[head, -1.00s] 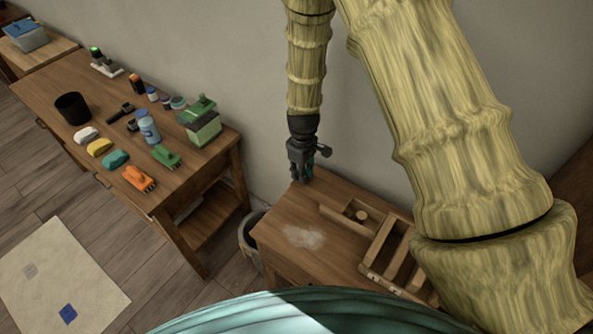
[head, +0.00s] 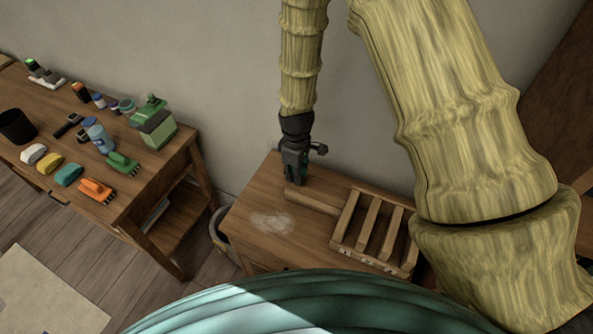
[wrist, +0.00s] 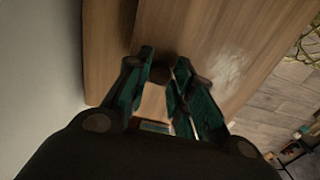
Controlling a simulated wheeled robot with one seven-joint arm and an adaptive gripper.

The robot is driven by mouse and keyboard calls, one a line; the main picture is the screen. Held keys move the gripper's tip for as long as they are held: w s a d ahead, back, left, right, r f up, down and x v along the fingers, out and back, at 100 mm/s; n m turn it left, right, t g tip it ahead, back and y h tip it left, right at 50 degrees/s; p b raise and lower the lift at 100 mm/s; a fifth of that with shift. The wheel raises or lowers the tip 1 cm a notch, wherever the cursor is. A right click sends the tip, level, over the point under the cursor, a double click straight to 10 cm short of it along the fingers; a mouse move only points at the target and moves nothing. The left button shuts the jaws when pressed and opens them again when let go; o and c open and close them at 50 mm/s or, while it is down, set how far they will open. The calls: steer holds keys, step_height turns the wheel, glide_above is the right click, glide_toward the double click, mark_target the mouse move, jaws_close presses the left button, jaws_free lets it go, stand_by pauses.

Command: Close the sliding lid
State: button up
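A long, low wooden box or slat (head: 313,201) lies on the small wooden table, its right end close to a slatted wooden tray. I cannot clearly tell its lid from its body. My gripper (head: 294,184) points down at its left end in the head view. In the wrist view my green-lined fingers (wrist: 164,60) stand apart. A dark round spot (wrist: 161,74) shows between the fingertips, perhaps a knob or shadow. Paler wood (wrist: 153,104) shows behind it, between the fingers. Whether the fingers touch anything is unclear.
The slatted wooden tray (head: 346,224) stands to the right on the small table (head: 253,245). A pale smudge (head: 271,223) marks bare tabletop at left. A grey bin (head: 223,240) stands beside it. A cluttered workbench (head: 134,192) is further left; the wall is close behind.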

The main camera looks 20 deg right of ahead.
steer(key=o, duration=0.3)
steer(key=shift+s+d, duration=0.1)
step_height(320, 180, up, 12)
stand_by(0.7)
stand_by(0.5)
